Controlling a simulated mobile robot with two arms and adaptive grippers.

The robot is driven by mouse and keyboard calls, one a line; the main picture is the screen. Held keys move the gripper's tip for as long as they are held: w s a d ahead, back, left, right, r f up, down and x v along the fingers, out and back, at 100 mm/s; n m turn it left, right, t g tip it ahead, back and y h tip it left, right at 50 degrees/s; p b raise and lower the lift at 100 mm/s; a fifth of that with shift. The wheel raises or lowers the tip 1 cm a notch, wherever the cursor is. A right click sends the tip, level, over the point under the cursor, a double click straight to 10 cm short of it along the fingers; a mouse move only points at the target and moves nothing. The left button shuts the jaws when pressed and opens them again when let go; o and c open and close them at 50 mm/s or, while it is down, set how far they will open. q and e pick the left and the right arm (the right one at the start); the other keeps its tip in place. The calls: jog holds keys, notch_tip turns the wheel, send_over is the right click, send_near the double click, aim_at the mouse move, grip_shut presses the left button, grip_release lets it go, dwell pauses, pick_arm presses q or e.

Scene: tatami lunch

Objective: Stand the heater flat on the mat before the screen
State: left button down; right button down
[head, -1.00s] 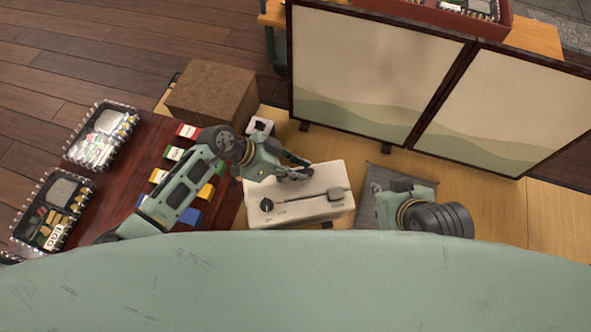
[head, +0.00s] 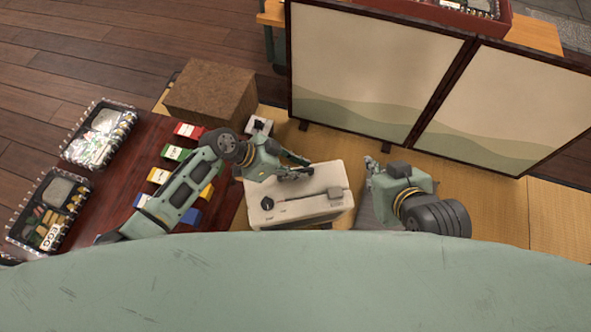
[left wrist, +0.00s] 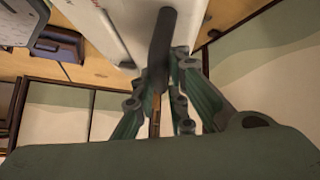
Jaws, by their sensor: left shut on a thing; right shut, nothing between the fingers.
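I cannot tell whether the heater's underside touches the floor. The grey mat (head: 364,214) lies right of the heater, mostly hidden under my right arm. My right gripper (head: 371,164) is shut and empty, above the mat's far left side. The folding screen (head: 375,75) stands behind.
A brown block (head: 210,92) and a small white item (head: 259,126) sit behind my left arm. A dark red table (head: 125,180) at left bears coloured packets and bento boxes (head: 98,135). Bare tatami (head: 480,195) lies between the screen and my right arm.

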pick_arm(q)
jog(key=shift+s+a+f, duration=0.1)
jog(key=shift+s+f, duration=0.5)
jog(key=shift+f, duration=0.1)
jog(key=c, duration=1.6)
grip_release()
jog(key=shift+c, duration=0.2)
jog(key=shift+s+a+f, duration=0.2)
jog(key=shift+f, duration=0.3)
jog(key=d+r+v, duration=0.1)
jog(key=v, duration=1.1)
jog(key=shift+w+r, duration=0.3)
jog(key=shift+w, duration=0.25)
